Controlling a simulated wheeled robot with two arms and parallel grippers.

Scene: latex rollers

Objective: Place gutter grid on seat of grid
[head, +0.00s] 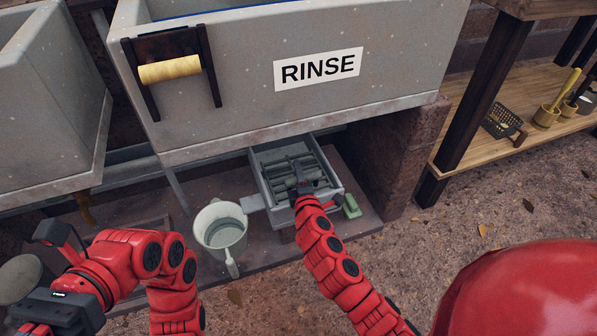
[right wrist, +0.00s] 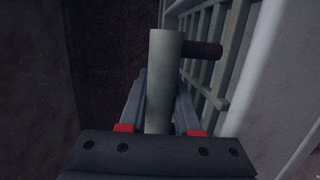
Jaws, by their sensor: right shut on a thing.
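The gutter grid (head: 283,167), a pale grey-green frame of bars, shows inside the grey box under the RINSE basin. The box (head: 268,194), with its raised rim, is around the grid; I cannot tell whether the grid rests fully on its seat. My right gripper (head: 304,187) reaches over the box's front part. In the right wrist view it is shut on a pale green upright bar (right wrist: 164,75), with a brown rod beside it and grid bars (right wrist: 213,42) to the right. My left gripper (head: 58,312) is at the lower left, away from the box; its fingers are unclear.
A pale bucket (head: 221,232) stands left of the box. A small green block (head: 351,206) lies to its right. The RINSE basin (head: 230,110) overhangs the box, and a brick pier (head: 398,155) closes the right side. A wooden shelf (head: 480,140) is farther right.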

